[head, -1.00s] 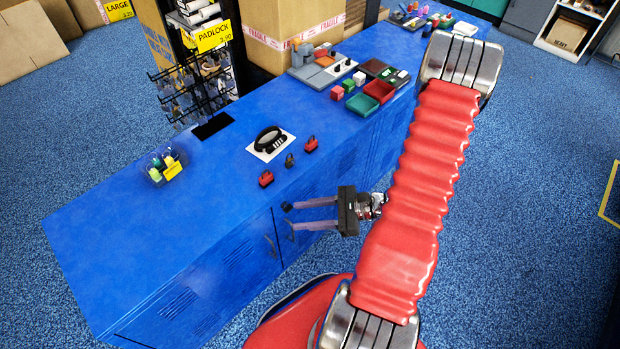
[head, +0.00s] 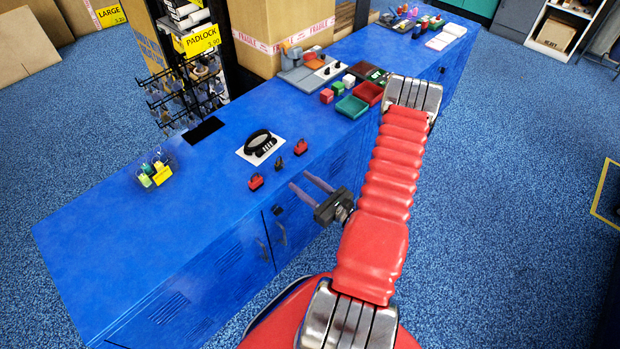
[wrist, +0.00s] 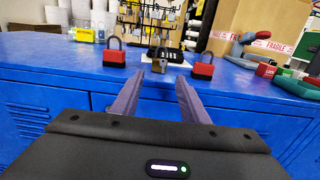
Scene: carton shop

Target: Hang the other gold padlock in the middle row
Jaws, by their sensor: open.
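A small dark brownish-gold padlock (head: 278,162) stands on the blue counter between two red padlocks, (head: 255,182) and (head: 300,147). In the wrist view the gold padlock (wrist: 158,64) is just ahead, centred between my fingers. My gripper (head: 298,180) is open and empty, its fingers pointing at the padlocks from the counter's front side, apart from them. The black wire rack (head: 166,108) stands behind the counter under a yellow PADLOCK sign (head: 201,40), with several padlocks on its hooks. Its rows and colours are too small to tell apart in the head view.
A black keypad-like device on a white card (head: 260,147) lies behind the padlocks. A wire basket with yellow and green items (head: 155,172) is at the left. Trays and small blocks (head: 352,106) are to the right. Cartons (head: 275,35) stand behind. The counter's left part is clear.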

